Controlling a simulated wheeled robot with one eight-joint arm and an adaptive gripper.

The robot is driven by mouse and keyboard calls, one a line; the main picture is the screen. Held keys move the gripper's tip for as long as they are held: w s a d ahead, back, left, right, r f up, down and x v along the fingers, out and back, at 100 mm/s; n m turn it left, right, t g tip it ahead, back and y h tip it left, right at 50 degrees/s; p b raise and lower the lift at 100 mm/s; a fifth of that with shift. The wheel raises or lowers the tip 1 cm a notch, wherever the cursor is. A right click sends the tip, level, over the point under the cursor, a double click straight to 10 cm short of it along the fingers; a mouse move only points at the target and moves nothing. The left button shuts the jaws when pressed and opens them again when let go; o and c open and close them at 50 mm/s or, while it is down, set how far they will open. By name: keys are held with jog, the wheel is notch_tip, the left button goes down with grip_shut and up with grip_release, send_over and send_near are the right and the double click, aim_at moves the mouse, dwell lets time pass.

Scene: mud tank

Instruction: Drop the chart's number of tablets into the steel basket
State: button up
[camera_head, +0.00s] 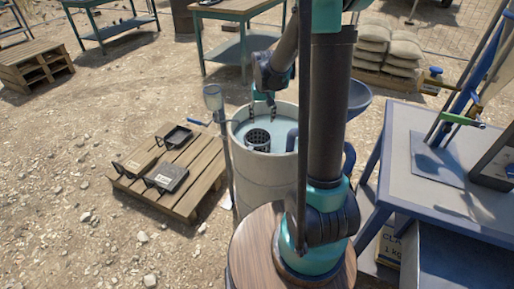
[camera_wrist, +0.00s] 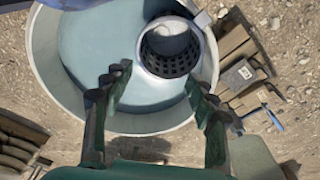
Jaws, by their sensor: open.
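The steel basket (camera_head: 257,138) is a dark perforated cup inside the pale round mud tank (camera_head: 252,178). In the wrist view the basket (camera_wrist: 168,64) sits against the tank's inner wall, and a smooth grey area shows inside it. The tank (camera_wrist: 45,60) holds blue-grey liquid. My gripper (camera_head: 262,106) is above the tank, near the basket. In the wrist view my gripper (camera_wrist: 160,84) has its dark jaws wide apart, with nothing between them; the basket shows beyond the gap. I cannot make out any tablets or a readable chart.
A blue-grey workbench (camera_head: 460,200) stands at the right. Sacks (camera_head: 388,45) and tables are behind. Open gravel lies at the left.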

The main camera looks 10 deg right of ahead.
jog(key=shift+s+r, duration=0.15)
jog(key=shift+r, duration=0.8)
jog(key=shift+s+r, duration=0.1)
jog(key=shift+r, duration=0.85)
jog(key=s+d+f+t, duration=0.1)
jog(key=s+d+f, duration=0.1)
jog(key=s, duration=0.9)
jog(key=s+d+f+t, duration=0.1)
jog(key=s+d+f, duration=0.1)
jog(key=s, duration=1)
jog(key=shift+s+n+t, duration=0.2)
jog(key=shift+n+t, duration=0.2)
